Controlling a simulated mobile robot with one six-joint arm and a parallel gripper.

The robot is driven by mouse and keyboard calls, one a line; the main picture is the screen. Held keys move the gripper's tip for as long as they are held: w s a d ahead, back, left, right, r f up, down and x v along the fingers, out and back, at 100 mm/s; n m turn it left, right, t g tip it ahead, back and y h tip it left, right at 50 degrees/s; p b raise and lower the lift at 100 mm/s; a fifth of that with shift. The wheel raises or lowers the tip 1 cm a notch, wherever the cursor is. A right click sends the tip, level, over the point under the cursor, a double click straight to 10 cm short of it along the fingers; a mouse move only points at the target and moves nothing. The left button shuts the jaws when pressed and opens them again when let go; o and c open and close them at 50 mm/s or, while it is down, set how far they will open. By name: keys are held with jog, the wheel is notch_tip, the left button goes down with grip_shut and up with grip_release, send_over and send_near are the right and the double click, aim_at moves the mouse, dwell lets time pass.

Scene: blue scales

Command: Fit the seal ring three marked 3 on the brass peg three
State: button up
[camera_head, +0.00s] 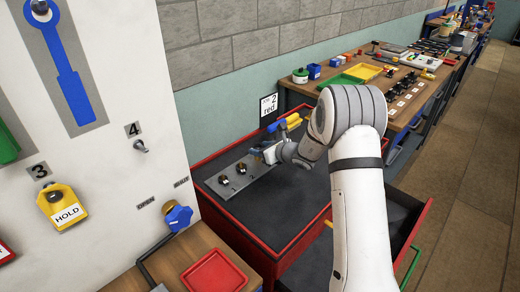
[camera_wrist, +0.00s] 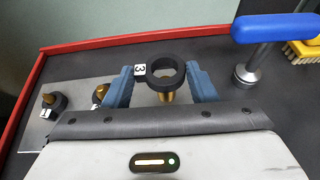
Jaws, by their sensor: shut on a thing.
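My gripper (camera_wrist: 162,82) has its two blue fingers on either side of the black seal ring three (camera_wrist: 181,74) and is shut on it. A white tag marked 3 sits on the ring's left side. A brass peg (camera_wrist: 167,97) shows just below the ring; I cannot tell whether its tip is inside the ring. In the head view my gripper (camera_head: 268,153) is over the far end of the grey peg plate (camera_head: 212,184), and the ring and this peg are hidden there. Two other brass pegs stand to the left, the outer one (camera_wrist: 48,99) with a dark ring around its base.
A blue-handled tool (camera_wrist: 275,27) stands right of my gripper, with a yellow brush (camera_wrist: 304,50) beside it. The red rim (camera_wrist: 140,38) of the dark worktop runs behind. A white panel (camera_head: 120,80) stands at the left. The worktop's near part is clear.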

jog(key=shift+f+b, duration=2.15)
jog(key=shift+b, duration=0.15)
dwell(0.5)
jog(key=o, duration=1)
jog(key=shift+o, duration=0.2)
